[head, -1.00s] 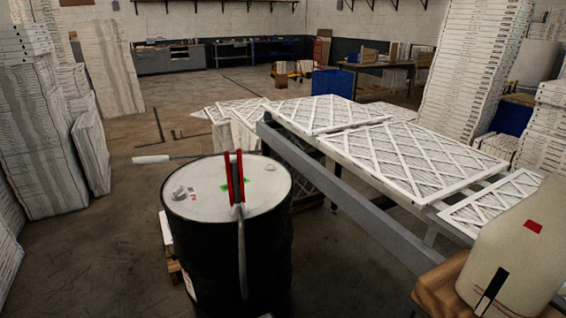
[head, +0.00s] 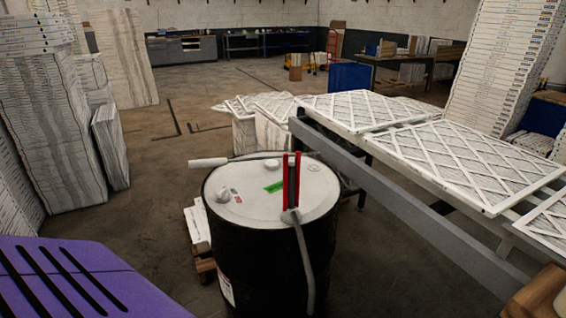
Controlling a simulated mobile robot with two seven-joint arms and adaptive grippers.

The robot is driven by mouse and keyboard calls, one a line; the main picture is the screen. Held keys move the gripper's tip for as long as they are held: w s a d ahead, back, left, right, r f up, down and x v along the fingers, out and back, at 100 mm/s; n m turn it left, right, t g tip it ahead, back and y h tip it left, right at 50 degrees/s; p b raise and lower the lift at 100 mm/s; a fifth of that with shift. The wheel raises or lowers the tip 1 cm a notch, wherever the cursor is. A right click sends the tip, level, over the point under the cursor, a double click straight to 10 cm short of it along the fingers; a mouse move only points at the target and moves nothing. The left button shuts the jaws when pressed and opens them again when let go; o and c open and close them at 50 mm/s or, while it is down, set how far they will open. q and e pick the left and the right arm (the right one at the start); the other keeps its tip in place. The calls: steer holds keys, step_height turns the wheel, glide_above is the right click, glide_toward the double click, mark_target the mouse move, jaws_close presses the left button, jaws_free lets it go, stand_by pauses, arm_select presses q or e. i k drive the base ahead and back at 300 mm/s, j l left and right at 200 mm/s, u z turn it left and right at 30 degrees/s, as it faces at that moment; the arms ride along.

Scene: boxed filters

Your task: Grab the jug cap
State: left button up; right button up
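I cannot make out the jug cap in the head view. A pale sliver at the right edge, beside a wooden block (head: 540,292), appears to be part of the jug (head: 563,302); the rest of it is outside the picture. Neither of my grippers can be made out.
A black drum (head: 262,255) with a white top stands in the middle, carrying a red upright fitting (head: 291,182) and grey tube. A grey-railed table (head: 400,205) bearing white filters runs along the right. Stacked filters (head: 50,130) stand left.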

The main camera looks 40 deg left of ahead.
mark_target(271, 164)
steer(key=j+z, duration=0.15)
steer(key=j, duration=0.2)
steer(key=k+j+z, duration=0.1)
steer(key=j, duration=0.25)
steer(key=k+j+z, duration=0.15)
steer(key=j, duration=0.15)
steer(key=k+j, duration=0.15)
steer(key=j, duration=0.25)
steer(key=k+j, duration=0.15)
steer(key=j, duration=0.3)
steer(key=k+j+z, duration=0.1)
steer(key=j, duration=0.3)
steer(key=k+j, duration=0.15)
steer(key=j, duration=0.25)
steer(key=k+j+z, duration=0.1)
steer(key=j, duration=0.3)
steer(key=k, duration=0.05)
